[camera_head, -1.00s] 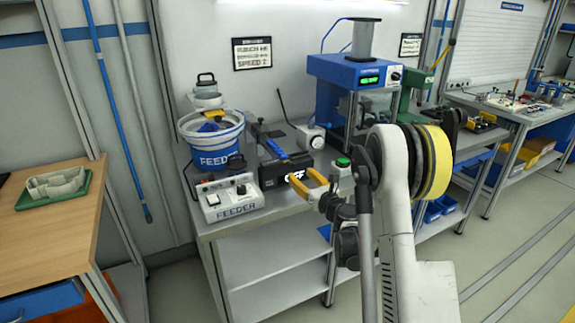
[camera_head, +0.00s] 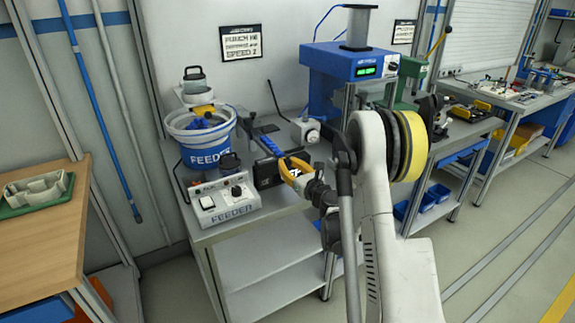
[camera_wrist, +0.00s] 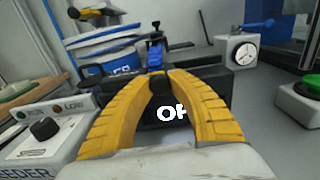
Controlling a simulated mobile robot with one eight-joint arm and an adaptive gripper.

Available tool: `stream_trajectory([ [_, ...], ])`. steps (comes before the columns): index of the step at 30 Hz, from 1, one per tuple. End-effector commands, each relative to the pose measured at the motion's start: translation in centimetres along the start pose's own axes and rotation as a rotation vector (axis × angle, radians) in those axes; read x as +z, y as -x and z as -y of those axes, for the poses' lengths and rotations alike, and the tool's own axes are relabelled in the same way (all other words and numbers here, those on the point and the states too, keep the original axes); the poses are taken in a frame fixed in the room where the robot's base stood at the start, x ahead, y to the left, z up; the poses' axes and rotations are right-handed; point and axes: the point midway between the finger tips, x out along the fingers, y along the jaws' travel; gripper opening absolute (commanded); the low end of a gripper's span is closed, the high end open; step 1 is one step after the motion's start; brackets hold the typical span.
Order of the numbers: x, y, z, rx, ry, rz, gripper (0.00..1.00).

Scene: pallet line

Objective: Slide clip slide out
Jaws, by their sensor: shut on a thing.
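A black box with a lit "OK" display (camera_wrist: 174,112) stands on the feeder bench. A dark rail with a blue slide (camera_head: 270,145) runs back from it. The blue part also shows in the wrist view (camera_wrist: 155,57), just beyond my fingertips. My gripper (camera_head: 286,163) has yellow ribbed fingers. In the wrist view (camera_wrist: 160,78), its tips close on a small dark knob (camera_wrist: 160,84) at the near end of the slide. How the knob joins the blue part is hidden by the fingers.
A white and blue feeder bowl (camera_head: 203,140) and its control box (camera_head: 222,202) stand to the left. A white dial unit (camera_head: 306,129) and a blue press (camera_head: 350,65) stand behind and right. A green button (camera_wrist: 309,86) is right of my gripper.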

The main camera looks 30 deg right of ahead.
Motion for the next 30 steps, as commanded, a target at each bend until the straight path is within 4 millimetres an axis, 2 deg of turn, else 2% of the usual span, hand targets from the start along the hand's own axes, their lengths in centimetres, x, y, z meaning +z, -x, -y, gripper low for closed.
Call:
stream_trajectory([
  [2,0.0,0.0,0.9,-0.003,0.0,0.0,0.0],
  [9,-0.1,0.0,6.1,-0.005,0.0,0.0,0.0],
  [12,0.0,0.0,7.4,-0.003,0.0,0.0,0.0],
  [23,0.0,0.0,8.1,-0.005,0.0,0.0,0.0],
  [24,0.0,0.0,8.1,-0.005,0.0,0.0,0.33],
  [25,0.0,0.0,8.1,-0.005,0.0,0.0,0.42],
  [26,0.0,0.0,8.1,-0.005,0.0,0.0,0.46],
  [30,0.0,0.0,8.0,-0.003,0.0,0.0,0.46],
])
